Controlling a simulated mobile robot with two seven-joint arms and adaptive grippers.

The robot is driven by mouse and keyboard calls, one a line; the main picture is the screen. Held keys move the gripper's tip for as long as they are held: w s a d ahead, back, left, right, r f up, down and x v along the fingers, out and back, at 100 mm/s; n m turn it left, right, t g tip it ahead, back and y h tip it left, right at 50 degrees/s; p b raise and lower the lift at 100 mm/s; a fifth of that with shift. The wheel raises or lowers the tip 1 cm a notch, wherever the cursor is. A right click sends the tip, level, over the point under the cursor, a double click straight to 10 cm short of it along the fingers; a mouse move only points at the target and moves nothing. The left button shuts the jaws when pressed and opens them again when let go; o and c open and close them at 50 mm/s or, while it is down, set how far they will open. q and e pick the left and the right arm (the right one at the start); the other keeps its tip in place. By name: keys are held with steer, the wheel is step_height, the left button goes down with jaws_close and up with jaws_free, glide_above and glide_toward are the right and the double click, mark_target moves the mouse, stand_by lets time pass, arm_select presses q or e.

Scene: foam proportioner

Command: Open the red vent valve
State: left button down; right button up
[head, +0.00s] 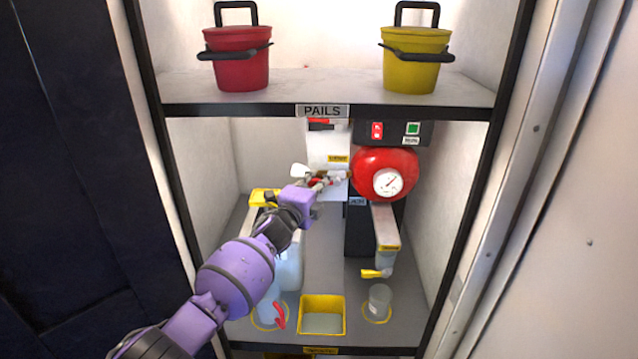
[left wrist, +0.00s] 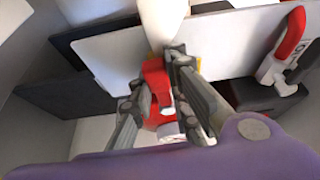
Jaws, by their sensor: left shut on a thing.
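My left gripper (head: 322,180) reaches into the lower bay of the cabinet, just left of the red tank (head: 370,166). In the left wrist view its fingers (left wrist: 160,85) are closed around a small red part, the red vent valve (left wrist: 156,78), below a white rounded body (left wrist: 163,22). In the head view a bit of red (head: 343,174) shows by the fingertips, and the gripper hides most of the valve. How far the valve is turned cannot be told. My right gripper is not in view.
A round gauge (head: 388,182) is on the tank's front. Below are a yellow tap lever (head: 372,273), a clear cup (head: 379,300), a yellow-rimmed tray (head: 322,303) and a jug with a red handle (head: 280,316). Red (head: 238,60) and yellow (head: 415,62) pails stand on the upper shelf.

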arm_select(q)
steer(key=shift+r, duration=0.1)
steer(key=c, duration=1.6)
jaws_free()
steer(key=shift+c, duration=0.2)
steer(key=v, duration=1.2)
